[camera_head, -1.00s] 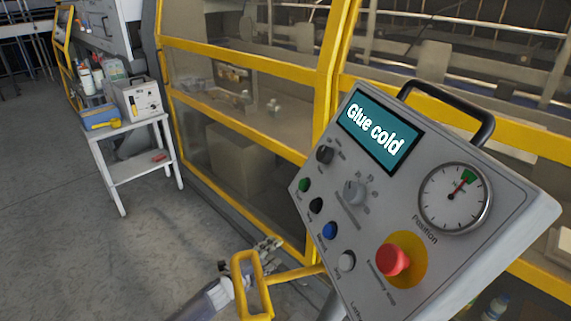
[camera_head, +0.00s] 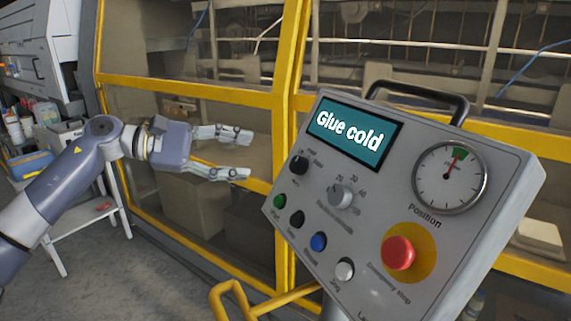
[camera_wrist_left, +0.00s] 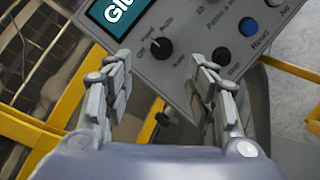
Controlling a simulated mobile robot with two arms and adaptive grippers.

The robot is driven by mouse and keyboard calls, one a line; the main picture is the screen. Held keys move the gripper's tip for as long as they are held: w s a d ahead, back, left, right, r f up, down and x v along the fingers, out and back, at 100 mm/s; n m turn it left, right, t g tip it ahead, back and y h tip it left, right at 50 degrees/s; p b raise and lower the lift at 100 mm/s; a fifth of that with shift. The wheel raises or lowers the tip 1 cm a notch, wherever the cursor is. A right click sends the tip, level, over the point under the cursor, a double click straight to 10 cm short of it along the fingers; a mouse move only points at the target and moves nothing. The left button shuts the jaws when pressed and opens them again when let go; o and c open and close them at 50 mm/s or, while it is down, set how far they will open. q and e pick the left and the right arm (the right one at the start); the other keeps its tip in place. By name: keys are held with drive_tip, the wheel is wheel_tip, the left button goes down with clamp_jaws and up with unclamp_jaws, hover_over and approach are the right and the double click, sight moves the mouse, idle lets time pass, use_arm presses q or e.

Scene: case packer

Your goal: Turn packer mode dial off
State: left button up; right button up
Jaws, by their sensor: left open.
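The packer mode dial (camera_head: 299,164) is a small black knob at the upper left of the grey control panel (camera_head: 375,220), just below the screen. In the left wrist view the dial (camera_wrist_left: 161,48) has printed position labels around it, and it lies ahead between my fingers. I cannot tell for sure which label it points at. My left gripper (camera_head: 249,154) is open and empty, to the left of the panel, with its fingers pointing right towards the dial. In the left wrist view the left gripper (camera_wrist_left: 160,62) has a finger on either side of the dial. My right gripper is not in view.
The screen (camera_head: 356,135) reads "Glue cold". A grey knob (camera_head: 341,195), several push buttons, a red emergency stop (camera_head: 398,253) and a gauge (camera_head: 450,177) crowd the panel. A yellow-framed guard (camera_head: 284,150) stands behind. A white table (camera_head: 62,215) stands at the left.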

sight(294, 165)
use_arm(q)
drive_tip(key=shift+m, duration=0.3)
drive_tip(key=p+x, duration=0.4)
drive_tip(key=x, duration=0.5)
drive_tip(key=shift+s+p, duration=0.1)
drive_tip(key=shift+p, duration=0.25)
drive_tip(key=shift+d+f, duration=0.15)
drive_tip(key=shift+d, duration=0.2)
drive_tip(key=shift+d+f, duration=0.1)
drive_tip(key=c, duration=1)
